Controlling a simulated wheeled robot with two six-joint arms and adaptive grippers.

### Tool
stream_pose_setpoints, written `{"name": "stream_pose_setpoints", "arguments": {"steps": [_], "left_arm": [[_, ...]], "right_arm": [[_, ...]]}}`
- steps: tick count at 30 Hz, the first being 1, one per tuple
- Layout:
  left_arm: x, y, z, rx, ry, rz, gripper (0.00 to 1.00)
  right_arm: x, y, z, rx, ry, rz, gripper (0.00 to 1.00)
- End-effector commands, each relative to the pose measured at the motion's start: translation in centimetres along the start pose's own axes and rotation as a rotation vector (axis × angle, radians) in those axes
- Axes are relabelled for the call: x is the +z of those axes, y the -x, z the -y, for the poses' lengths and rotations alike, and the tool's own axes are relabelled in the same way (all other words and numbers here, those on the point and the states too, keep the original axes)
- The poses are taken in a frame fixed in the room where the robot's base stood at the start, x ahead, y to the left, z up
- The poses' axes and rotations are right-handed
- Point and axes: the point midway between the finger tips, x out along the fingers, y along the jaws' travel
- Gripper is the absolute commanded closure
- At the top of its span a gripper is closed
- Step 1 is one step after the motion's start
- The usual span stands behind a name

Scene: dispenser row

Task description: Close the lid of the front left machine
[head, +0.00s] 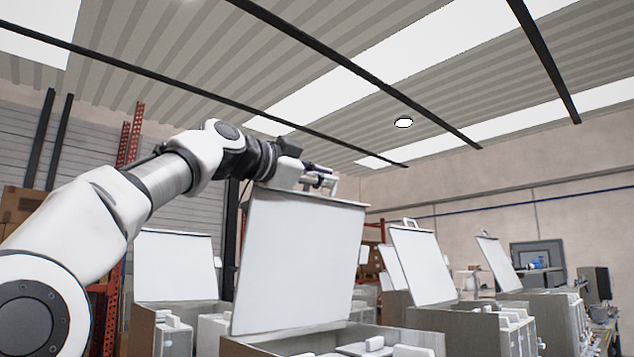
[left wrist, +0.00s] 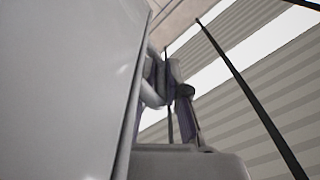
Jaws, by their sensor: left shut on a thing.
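The lid (head: 300,262) of the nearest machine is a large white panel, raised and tilted slightly back, standing open over its box (head: 262,346). My left gripper (head: 320,181) is at the lid's top edge, shut on the lid; the exact grip is partly hidden. In the left wrist view the lid (left wrist: 65,90) fills the left side, and the gripper fingers (left wrist: 168,95) are at its edge. My right gripper is not in view.
Another open machine lid (head: 175,266) stands behind on the left. More open lids (head: 422,265) and (head: 498,263) stand to the right in a row. A red rack (head: 125,200) stands behind at the left. Space above the lid is free up to the ceiling.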

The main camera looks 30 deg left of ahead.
Motion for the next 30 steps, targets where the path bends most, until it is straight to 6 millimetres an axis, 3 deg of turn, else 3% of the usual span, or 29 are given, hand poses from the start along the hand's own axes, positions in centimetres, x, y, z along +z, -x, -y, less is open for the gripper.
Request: {"name": "stream_pose_setpoints", "arguments": {"steps": [7,8,9,10,23,30], "left_arm": [[0.0,0.0,0.0,0.002,-0.001,0.0,1.0],[0.0,0.0,0.0,0.002,-0.001,0.0,0.8],[0.0,0.0,0.0,0.002,-0.001,0.0,0.66],[0.0,0.0,0.0,0.001,0.0,0.0,0.63],[0.1,0.0,0.2,0.0,0.005,0.0,0.63],[1.6,0.1,3.1,-0.001,0.117,0.0,0.63]], "right_arm": [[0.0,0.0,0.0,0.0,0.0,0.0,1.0],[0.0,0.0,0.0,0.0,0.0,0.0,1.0],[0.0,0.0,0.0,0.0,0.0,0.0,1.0],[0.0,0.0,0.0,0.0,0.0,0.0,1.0],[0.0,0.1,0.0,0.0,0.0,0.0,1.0],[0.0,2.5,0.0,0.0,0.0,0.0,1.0]]}}
